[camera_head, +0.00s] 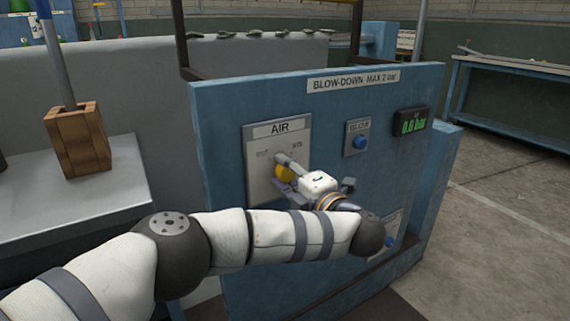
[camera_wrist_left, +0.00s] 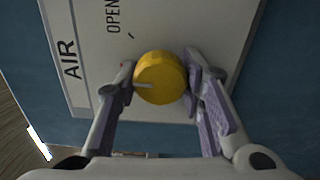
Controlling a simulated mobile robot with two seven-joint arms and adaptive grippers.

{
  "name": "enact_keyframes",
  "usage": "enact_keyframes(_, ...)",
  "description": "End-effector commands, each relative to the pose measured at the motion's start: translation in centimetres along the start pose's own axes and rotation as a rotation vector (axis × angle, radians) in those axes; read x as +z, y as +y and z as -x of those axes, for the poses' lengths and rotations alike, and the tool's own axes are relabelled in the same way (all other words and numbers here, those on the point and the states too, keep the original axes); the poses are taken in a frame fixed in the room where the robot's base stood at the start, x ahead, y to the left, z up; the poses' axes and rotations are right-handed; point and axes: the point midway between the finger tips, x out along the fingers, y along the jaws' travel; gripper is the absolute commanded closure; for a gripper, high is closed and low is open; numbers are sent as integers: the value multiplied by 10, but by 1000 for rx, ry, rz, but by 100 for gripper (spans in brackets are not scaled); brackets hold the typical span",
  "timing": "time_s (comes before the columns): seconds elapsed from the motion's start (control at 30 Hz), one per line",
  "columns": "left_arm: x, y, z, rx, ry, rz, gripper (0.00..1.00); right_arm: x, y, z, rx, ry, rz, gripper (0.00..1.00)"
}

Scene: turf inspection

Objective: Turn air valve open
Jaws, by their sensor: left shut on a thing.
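The air valve is a round yellow knob (camera_head: 283,174) on a pale plate (camera_head: 262,150) marked AIR, on the front of a blue panel. My left gripper (camera_head: 288,178) reaches it from the right and front and is shut on it. In the left wrist view the knob (camera_wrist_left: 160,72) sits between the two purple-padded fingers of my left gripper (camera_wrist_left: 159,82). A pale pointer line on the knob points left in that view, towards one finger. The word OPEN (camera_wrist_left: 112,16) is printed on the plate. My right gripper is not in view.
To the right of the plate are a blue BLOW button (camera_head: 361,142) and a display (camera_head: 413,122) reading 0.0 bar. Another blue button (camera_head: 390,242) sits lower, near my arm. A wooden box (camera_head: 78,142) stands on a grey surface at left. Open floor lies at right.

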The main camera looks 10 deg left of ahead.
Motion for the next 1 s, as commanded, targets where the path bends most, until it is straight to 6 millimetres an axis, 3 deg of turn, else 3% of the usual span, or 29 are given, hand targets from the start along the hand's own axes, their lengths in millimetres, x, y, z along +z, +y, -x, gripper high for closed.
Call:
enact_keyframes(0.6, 1, 4, 0, 4, -1, -543, 93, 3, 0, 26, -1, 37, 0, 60)
enact_keyframes(1.0, 1, 2, 0, 1, -2, -738, 93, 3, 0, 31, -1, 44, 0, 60)
